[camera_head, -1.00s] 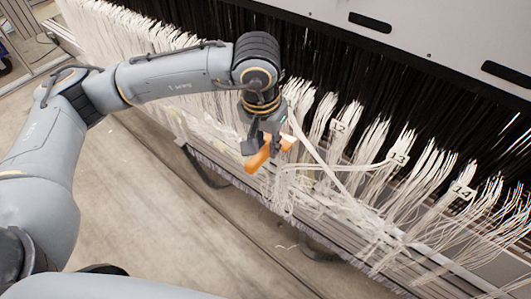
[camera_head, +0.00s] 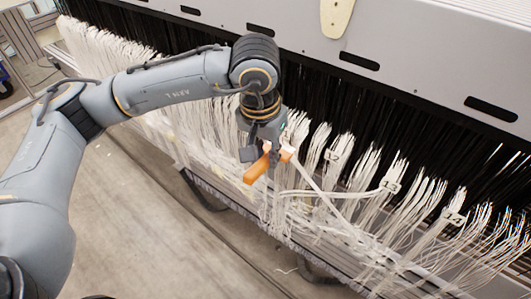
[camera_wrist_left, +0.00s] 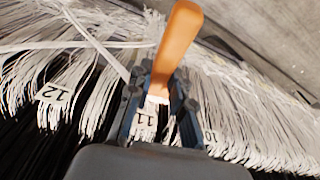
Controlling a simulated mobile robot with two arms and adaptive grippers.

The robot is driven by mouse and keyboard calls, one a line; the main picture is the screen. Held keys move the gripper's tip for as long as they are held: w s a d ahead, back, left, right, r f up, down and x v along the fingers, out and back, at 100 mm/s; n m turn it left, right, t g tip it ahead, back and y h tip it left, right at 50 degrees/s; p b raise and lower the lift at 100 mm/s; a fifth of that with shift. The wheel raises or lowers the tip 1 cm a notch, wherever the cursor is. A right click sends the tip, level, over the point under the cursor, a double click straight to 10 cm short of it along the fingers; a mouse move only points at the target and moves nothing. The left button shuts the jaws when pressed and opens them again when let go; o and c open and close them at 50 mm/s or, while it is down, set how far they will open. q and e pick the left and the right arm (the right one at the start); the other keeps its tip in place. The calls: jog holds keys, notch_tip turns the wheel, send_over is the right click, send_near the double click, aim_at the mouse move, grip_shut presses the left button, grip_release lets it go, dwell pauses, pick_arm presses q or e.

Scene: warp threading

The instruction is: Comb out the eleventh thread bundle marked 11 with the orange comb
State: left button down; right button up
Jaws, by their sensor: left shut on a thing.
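My left gripper (camera_head: 266,152) is shut on the orange comb (camera_head: 257,170), whose handle points down and left in the head view. In the left wrist view the comb (camera_wrist_left: 176,40) stands between the two fingers (camera_wrist_left: 160,95). The tag marked 11 (camera_wrist_left: 147,119) shows between the fingers in the left wrist view, on white threads right by the comb's lower end. I cannot tell whether the comb's teeth are in the threads. In the head view the gripper and arm hide most of bundle 11. My right gripper is not in view.
Bundles tagged 12 (camera_head: 332,156), 13 (camera_head: 389,186) and 14 (camera_head: 453,219) hang to the right. A loose white strand crosses in front of them. Black threads and a grey machine panel (camera_head: 400,60) with slots lie behind. The floor (camera_head: 150,230) in front is open.

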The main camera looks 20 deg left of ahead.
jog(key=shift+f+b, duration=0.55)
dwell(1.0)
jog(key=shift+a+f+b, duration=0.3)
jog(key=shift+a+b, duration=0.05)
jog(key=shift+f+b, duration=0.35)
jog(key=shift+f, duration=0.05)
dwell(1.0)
